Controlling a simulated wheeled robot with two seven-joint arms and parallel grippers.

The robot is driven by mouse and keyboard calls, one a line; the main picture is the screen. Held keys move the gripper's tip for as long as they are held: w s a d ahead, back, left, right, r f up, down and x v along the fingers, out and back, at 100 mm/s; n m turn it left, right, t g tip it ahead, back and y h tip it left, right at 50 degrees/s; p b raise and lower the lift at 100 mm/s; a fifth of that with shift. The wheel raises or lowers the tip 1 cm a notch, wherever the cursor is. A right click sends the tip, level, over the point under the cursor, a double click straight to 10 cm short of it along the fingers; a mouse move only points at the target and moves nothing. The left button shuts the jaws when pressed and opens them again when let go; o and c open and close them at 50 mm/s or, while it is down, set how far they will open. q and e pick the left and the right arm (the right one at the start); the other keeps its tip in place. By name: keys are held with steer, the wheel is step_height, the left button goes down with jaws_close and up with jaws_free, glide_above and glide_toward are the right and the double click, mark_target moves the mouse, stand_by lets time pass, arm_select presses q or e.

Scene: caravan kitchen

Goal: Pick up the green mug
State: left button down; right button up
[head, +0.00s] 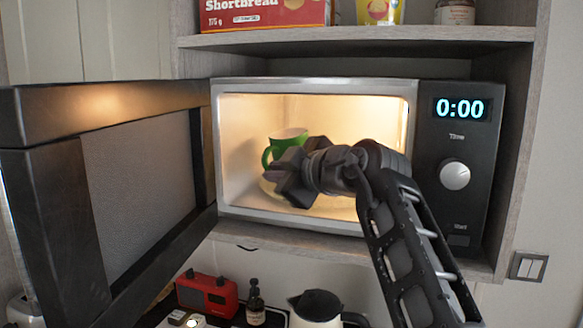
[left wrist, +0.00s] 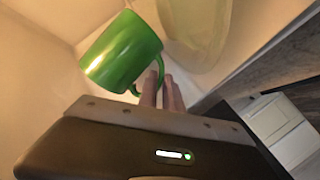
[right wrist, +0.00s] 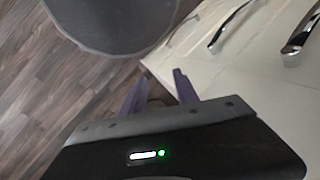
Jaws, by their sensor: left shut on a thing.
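The green mug (head: 288,136) is inside the open, lit microwave (head: 315,86), above the pale turntable plate (head: 267,187). My left gripper (head: 277,172) reaches in through the opening and partly covers the mug. In the left wrist view the mug (left wrist: 120,52) looks tilted, and the fingers (left wrist: 165,88) are shut on its handle. Whether its base touches the plate is not clear. My right gripper (right wrist: 158,75) shows only in the right wrist view, with its fingers apart and nothing between them.
The microwave door (head: 150,180) stands open at the left. A shelf (head: 360,38) with a shortbread box (head: 262,14) is above. A red radio (head: 207,294), a small bottle (head: 255,302) and a kettle (head: 316,305) are below. Drawer handles (right wrist: 233,25) are near my right gripper.

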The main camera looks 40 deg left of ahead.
mark_target(279, 155)
arm_select(q)
steer(key=shift+r, duration=0.15)
steer(key=shift+r, duration=1.5)
steer(key=shift+s+d+b, duration=0.1)
steer(key=shift+d+b, duration=0.25)
steer(key=shift+b, duration=0.15)
steer(key=s+d+b, duration=0.2)
steer(key=s+d, duration=0.1)
steer(key=d, duration=0.5)
steer(key=s+d+b, duration=0.2)
steer(key=s+d, duration=0.1)
steer(key=d, duration=0.5)
steer(key=shift+s, duration=0.15)
steer(key=shift+d+r, duration=0.1)
